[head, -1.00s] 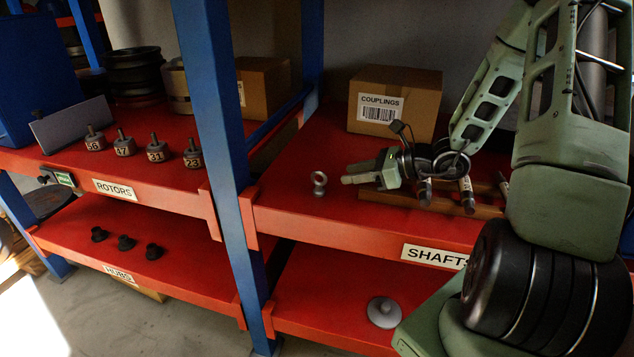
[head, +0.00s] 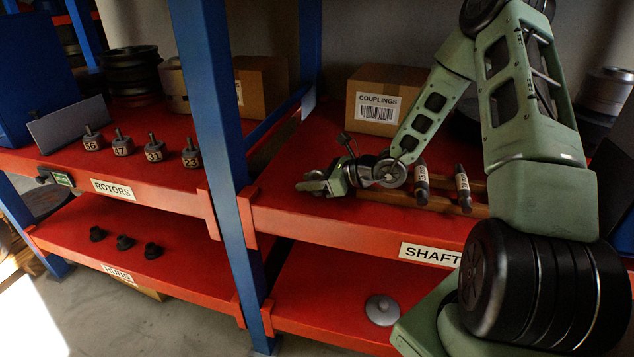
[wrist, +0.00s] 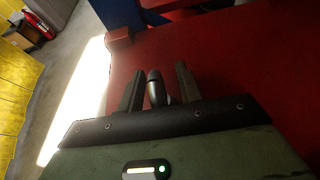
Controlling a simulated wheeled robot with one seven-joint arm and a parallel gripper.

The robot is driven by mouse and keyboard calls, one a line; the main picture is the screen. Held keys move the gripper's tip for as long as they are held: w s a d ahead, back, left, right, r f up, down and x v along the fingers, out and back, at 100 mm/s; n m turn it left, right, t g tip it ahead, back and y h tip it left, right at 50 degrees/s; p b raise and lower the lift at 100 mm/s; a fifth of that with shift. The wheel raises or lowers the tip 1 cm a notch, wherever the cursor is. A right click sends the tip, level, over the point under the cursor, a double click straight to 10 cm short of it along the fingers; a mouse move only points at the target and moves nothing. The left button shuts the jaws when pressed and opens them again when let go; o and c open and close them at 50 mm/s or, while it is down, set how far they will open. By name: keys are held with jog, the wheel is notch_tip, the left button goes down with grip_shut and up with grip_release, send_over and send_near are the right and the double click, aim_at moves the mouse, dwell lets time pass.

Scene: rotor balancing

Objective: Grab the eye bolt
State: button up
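The eye bolt (wrist: 155,87) shows in the wrist view as a grey metal piece between the two fingers of my gripper (wrist: 160,84). Its lower part is hidden behind the gripper body. The fingers are open, with a narrow gap of red shelf on the bolt's right side; contact on the left is hard to tell. In the head view my gripper (head: 313,187) is low over the red shelf, reaching left, and the eye bolt cannot be made out behind or within it.
The red shaft shelf (head: 285,205) has a blue post (head: 216,130) on its left. Shafts (head: 463,188) lie on a wooden rack right of my gripper. A couplings box (head: 378,99) stands behind. Numbered rotor weights (head: 123,145) stand on the left shelf.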

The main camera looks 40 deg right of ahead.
grip_shut()
jog(key=shift+r, duration=0.1)
